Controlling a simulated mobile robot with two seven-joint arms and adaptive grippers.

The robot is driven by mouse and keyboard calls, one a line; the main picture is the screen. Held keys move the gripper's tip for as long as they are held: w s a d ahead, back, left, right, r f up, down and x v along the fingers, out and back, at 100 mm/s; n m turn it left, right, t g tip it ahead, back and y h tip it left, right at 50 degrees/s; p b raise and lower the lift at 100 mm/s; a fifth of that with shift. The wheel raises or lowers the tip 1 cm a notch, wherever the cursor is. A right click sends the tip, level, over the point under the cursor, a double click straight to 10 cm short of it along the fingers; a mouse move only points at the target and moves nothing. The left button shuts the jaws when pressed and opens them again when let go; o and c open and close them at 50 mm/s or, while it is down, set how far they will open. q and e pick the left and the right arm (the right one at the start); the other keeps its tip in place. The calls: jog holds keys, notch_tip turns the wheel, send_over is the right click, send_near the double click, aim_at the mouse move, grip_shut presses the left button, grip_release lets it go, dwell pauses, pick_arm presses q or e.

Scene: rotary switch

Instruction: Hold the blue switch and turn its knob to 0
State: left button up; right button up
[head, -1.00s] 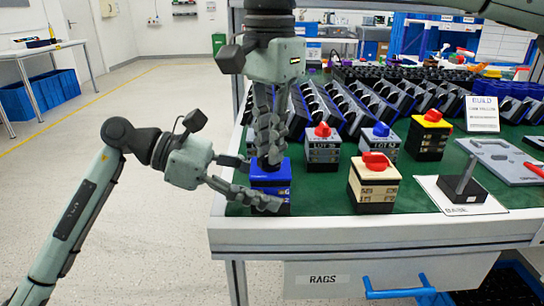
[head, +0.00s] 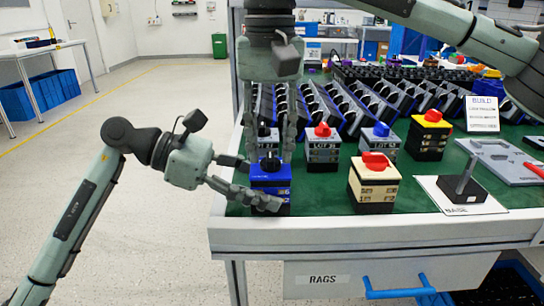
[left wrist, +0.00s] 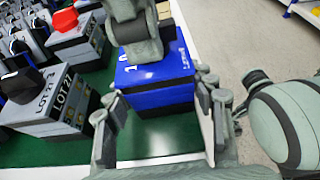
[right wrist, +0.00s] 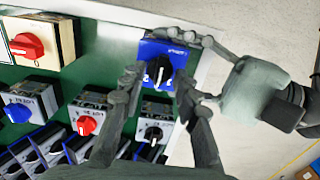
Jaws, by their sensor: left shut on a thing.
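The blue switch (head: 270,183) stands on the green table top near its front left corner. Its black knob (head: 269,163) is on top, and it shows in the right wrist view (right wrist: 158,71) lying roughly vertical in the picture. My left gripper (head: 263,186) is shut on the switch body, one finger on each side; the body also shows between the fingers in the left wrist view (left wrist: 156,80). My right gripper (head: 271,155) points down from above, its fingers spread apart on either side of the knob. The right wrist view shows gaps between fingers and knob.
Behind and right stand grey switches with a red knob (head: 322,130) and a blue knob (head: 381,129), a beige switch (head: 374,184) and a yellow-topped one (head: 428,137). Racks of black parts fill the back. A BASE plate with a post (head: 462,186) is at right.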

aim_at(270, 154)
jog(key=shift+r, duration=2.5)
pick_arm(q)
jog(key=o, duration=1.3)
jog(key=shift+c, duration=0.2)
jog(key=v, duration=1.2)
